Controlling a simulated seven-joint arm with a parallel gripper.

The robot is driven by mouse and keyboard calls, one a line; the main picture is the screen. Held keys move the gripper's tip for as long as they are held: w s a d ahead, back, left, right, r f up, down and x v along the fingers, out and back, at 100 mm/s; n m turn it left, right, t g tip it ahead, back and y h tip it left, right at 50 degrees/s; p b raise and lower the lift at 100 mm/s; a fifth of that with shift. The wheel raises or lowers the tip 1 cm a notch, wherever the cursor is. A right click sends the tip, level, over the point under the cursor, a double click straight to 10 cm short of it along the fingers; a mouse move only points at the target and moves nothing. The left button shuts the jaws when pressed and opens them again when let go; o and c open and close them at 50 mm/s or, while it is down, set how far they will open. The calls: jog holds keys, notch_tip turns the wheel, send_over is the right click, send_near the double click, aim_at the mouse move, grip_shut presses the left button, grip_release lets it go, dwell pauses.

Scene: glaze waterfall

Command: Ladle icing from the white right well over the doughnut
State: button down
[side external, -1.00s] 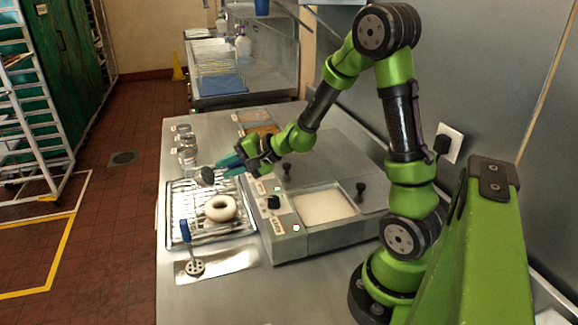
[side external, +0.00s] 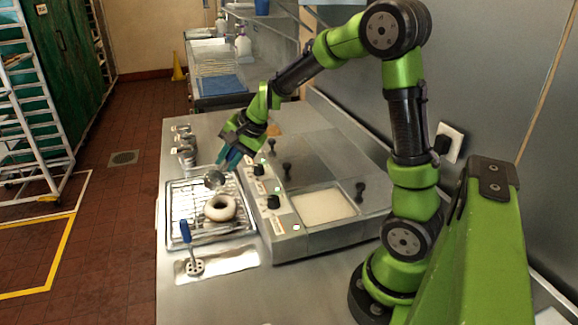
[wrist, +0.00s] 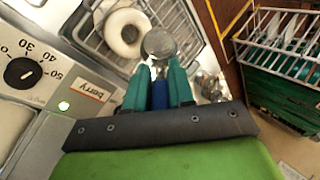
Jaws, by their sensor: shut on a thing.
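My gripper (side external: 230,157) is shut on the blue handle of a ladle (side external: 214,180). The ladle's round metal bowl hangs beyond the fingertips, just behind the doughnut in the side view; whether it holds icing I cannot tell. In the wrist view the teal fingers (wrist: 158,88) grip the handle, and the ladle bowl (wrist: 158,43) appears right beside the doughnut (wrist: 126,33). The pale ring doughnut (side external: 220,208) lies on a wire rack (side external: 178,212). The white right well (side external: 322,206) is in the steel warmer, to the right of the rack.
The steel warmer (side external: 300,242) has dials and knobbed lids; a "berry" label (wrist: 88,90) shows in the wrist view. A blue-handled slotted tool (side external: 190,250) lies on a shiny plate at the front. Jars (side external: 185,145) stand behind the rack. Clear counter lies at front left.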

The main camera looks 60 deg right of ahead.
jog(key=g, duration=0.1)
jog(key=r+g+h, duration=0.1)
jog(key=g, duration=0.1)
jog(key=r+g, duration=0.1)
jog(key=g, duration=0.1)
jog(key=shift+w+h, duration=0.1)
jog(key=shift+h, duration=0.2)
jog(key=shift+r+g, duration=0.15)
jog(key=shift+g, duration=0.55)
jog(key=shift+a, duration=0.1)
